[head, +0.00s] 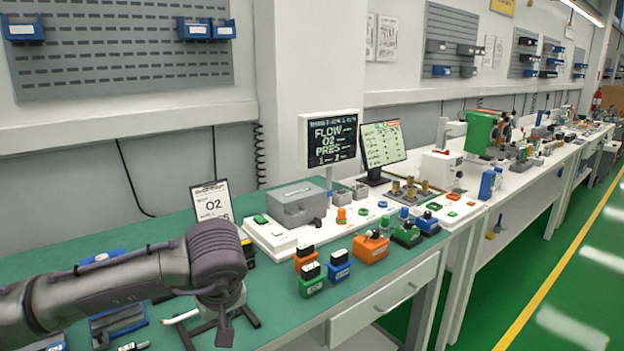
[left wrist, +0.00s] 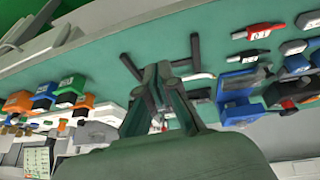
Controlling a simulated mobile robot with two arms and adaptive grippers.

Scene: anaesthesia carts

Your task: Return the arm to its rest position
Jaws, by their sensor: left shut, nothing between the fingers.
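My left arm (head: 120,285) reaches in from the left over the green bench top. Its wrist is bent downward, and the left gripper (head: 224,328) hangs low in front of a dark stand with spread legs. In the left wrist view the left gripper (left wrist: 160,75) has its fingers together with nothing between them. The dark stand legs (left wrist: 195,50) show just beyond the fingers there. My right arm and gripper are not in view.
Small orange, blue and green modules (head: 370,247) stand right of the arm. An O2 card (head: 211,201) stands behind the wrist. Blue trays (head: 120,320) lie near the forearm. A monitor (head: 333,140) stands farther back. Bare green bench (head: 275,310) lies right of the gripper.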

